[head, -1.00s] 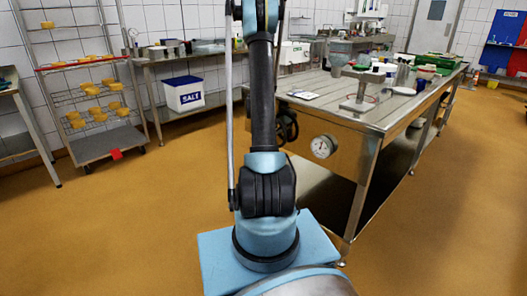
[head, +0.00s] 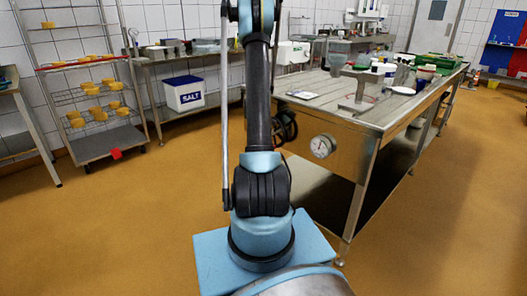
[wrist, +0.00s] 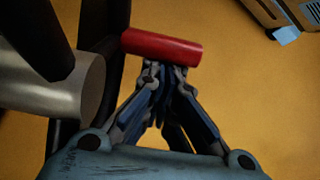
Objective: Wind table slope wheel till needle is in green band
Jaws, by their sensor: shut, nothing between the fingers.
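The steel draining table (head: 345,115) stands at centre right in the head view. A round white dial gauge (head: 322,146) sits on its near end; its needle and bands are too small to read. The dark slope wheel (head: 287,124) shows at the table's left side, partly hidden by my arm. In the wrist view, the wheel's red handle (wrist: 160,46) lies across the fingertips of my gripper (wrist: 164,70). The gripper is shut and empty, its tips at or just short of the handle; I cannot tell whether they touch. The head view does not show my gripper.
A grey metal cylinder (wrist: 65,85) and dark wheel parts are close on the left of my gripper in the wrist view. A salt bin (head: 184,93) and a cheese rack (head: 95,105) stand at the left. Orange floor is open around.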

